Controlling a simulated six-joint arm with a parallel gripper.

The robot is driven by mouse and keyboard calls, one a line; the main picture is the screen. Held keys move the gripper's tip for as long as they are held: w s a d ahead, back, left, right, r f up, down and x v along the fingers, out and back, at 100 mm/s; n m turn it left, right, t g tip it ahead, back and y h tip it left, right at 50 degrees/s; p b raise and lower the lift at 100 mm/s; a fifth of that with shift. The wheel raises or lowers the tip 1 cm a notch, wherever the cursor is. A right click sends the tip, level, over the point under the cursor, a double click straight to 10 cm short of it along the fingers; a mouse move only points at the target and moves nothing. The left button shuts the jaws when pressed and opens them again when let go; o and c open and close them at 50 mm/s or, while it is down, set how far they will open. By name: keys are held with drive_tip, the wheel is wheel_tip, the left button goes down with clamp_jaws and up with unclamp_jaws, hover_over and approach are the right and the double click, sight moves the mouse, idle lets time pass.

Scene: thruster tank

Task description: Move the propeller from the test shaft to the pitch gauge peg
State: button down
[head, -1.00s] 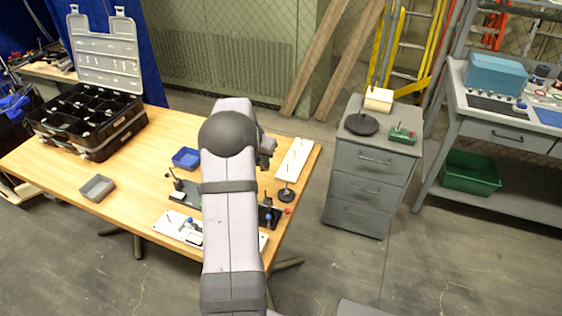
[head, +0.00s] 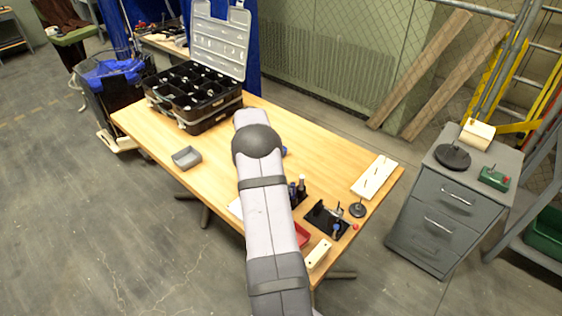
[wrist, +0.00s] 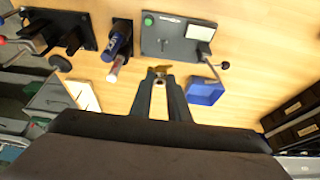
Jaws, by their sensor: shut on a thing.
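In the wrist view my gripper (wrist: 159,78) is shut on a small brass-coloured piece, which looks like the propeller (wrist: 161,68). Only its edge shows beyond the fingertips. A grey panel (wrist: 172,47) with a green button and a white meter lies beyond the tips, with a black-knobbed rod at its right. I cannot tell whether this panel carries the test shaft. A pale board with upright pegs (head: 367,188) is at the table's right end, and a round black base (head: 358,210) is beside it. I cannot tell which is the pitch gauge peg. My arm hides the gripper in the head view.
A blue bin (wrist: 205,91) sits right of the fingers. A dark holder with bottles (wrist: 119,45) and a black fixture (head: 327,220) stand nearby. An open black case (head: 195,95) and a grey tray (head: 186,157) are on the table's left. A grey cabinet (head: 440,215) stands right.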

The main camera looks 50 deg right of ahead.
drive_tip(key=shift+f, duration=0.15)
drive_tip(key=shift+f+b, duration=0.75)
drive_tip(key=shift+f, duration=1.1)
drive_tip(key=shift+f+b, duration=0.2)
drive_tip(key=shift+b, duration=0.55)
drive_tip(key=shift+f+b, duration=1.65)
drive_tip(key=shift+b, duration=0.1)
idle(1.2)
drive_tip(key=shift+f+b, duration=0.35)
drive_tip(key=shift+f+b, duration=0.55)
drive_tip(key=shift+b, duration=0.1)
idle(0.4)
drive_tip(key=c, duration=1.6)
unclamp_jaws()
